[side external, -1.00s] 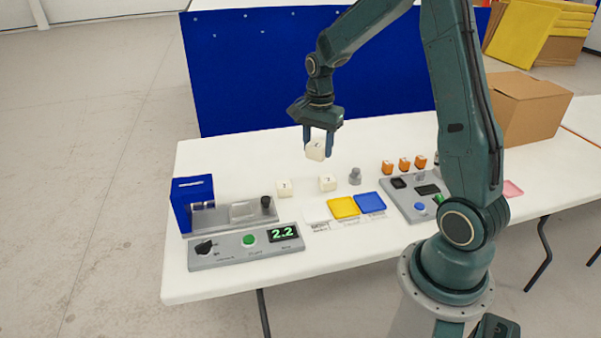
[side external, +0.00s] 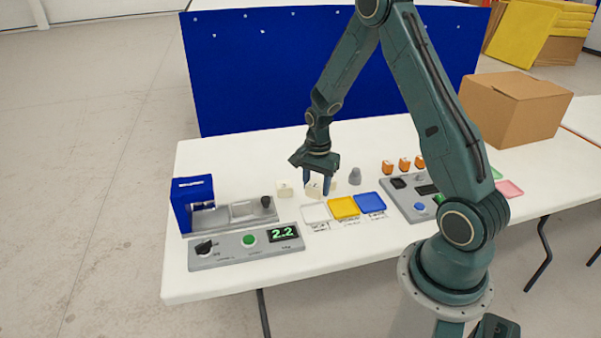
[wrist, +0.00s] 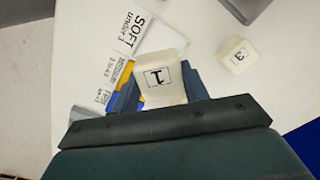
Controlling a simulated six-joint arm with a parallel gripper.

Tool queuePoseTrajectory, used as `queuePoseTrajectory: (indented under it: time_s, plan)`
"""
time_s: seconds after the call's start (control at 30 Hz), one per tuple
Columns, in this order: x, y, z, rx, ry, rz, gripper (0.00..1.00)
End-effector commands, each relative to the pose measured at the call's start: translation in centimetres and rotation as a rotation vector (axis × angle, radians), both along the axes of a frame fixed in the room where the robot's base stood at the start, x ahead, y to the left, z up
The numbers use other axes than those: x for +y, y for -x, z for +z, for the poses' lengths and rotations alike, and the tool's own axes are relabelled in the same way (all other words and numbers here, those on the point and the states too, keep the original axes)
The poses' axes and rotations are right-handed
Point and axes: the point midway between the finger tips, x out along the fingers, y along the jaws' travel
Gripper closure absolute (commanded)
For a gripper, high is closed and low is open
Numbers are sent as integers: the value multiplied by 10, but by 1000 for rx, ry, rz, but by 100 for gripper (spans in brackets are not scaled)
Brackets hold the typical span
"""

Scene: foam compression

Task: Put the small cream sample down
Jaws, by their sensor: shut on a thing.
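The small cream sample, a cube marked 1 (wrist: 162,82), sits between the two fingers of my gripper (wrist: 160,92) in the wrist view. In the side view my gripper (side external: 317,188) is low over the white table behind the trays, shut on this cream cube (side external: 314,187). Whether its underside touches the table cannot be told. A second cream cube (side external: 284,189) stands to the left, apart from it. The wrist view shows a cream cube marked 3 (wrist: 236,54). Another cream cube is partly hidden behind my fingers.
White (side external: 314,212), yellow (side external: 343,208) and blue (side external: 370,203) trays lie in front of my gripper, with printed labels. A grey weight (side external: 355,176) stands to the right. A blue press device (side external: 193,204) and a panel reading 2.2 (side external: 246,247) are at left.

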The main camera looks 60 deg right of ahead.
Motion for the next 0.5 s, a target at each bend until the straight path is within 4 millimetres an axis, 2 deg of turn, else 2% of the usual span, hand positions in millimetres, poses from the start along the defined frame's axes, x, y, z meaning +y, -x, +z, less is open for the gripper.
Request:
queuePoseTrajectory:
  time_s: [0.1,0.2,0.5]
  plan:
    - [0,1,-19,3,-2,0,80]
    - [0,0,-28,2,-1,0,80]
    - [0,0,-35,-1,0,0,80]
